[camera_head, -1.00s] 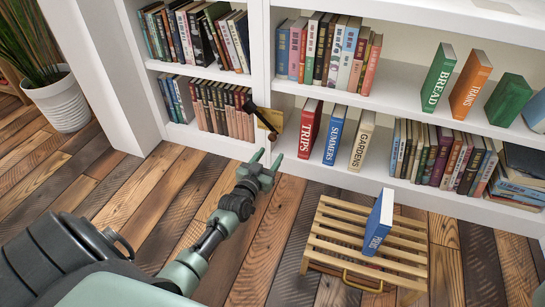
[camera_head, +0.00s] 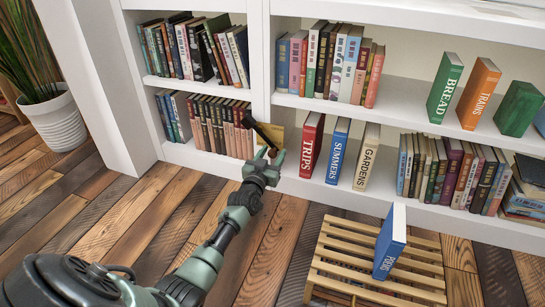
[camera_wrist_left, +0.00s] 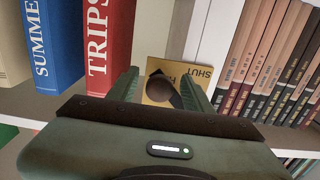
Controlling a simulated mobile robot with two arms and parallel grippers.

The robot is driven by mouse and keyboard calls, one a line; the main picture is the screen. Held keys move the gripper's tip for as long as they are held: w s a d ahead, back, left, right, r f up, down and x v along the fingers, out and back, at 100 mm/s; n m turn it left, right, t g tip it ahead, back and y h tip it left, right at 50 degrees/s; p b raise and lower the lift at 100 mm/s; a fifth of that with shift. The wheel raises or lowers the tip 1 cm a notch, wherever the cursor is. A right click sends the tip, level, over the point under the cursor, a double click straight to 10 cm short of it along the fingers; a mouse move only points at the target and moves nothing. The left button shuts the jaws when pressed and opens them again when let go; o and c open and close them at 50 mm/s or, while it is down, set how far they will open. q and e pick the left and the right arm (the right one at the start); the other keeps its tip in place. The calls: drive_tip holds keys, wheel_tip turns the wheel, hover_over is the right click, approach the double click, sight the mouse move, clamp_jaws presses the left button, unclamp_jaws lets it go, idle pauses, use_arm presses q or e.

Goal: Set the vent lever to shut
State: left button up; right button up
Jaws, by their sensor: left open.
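The vent lever (camera_head: 258,130) is a dark arm with a brown round knob, set before a yellow plate (camera_head: 277,133) at the shelf's upright divider. In the left wrist view the plate (camera_wrist_left: 200,73) carries the word SHUT, upside down, with a second word partly hidden. The knob (camera_wrist_left: 162,90) shows there between my fingers. My left gripper (camera_head: 270,158) is open, its fingers on either side of the knob. I cannot tell whether they touch it. My right gripper is not in view.
Books marked TRIPS (camera_head: 311,146), SUMMERS (camera_head: 337,150) and GARDENS (camera_head: 365,158) stand just right of the lever. Brown books (camera_head: 222,127) stand to its left. A slatted wooden crate (camera_head: 340,255) with a blue book (camera_head: 390,245) on it stands on the floor at the right.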

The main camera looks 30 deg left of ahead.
use_arm(q)
clamp_jaws()
drive_tip(key=shift+d, duration=0.15)
idle(1.2)
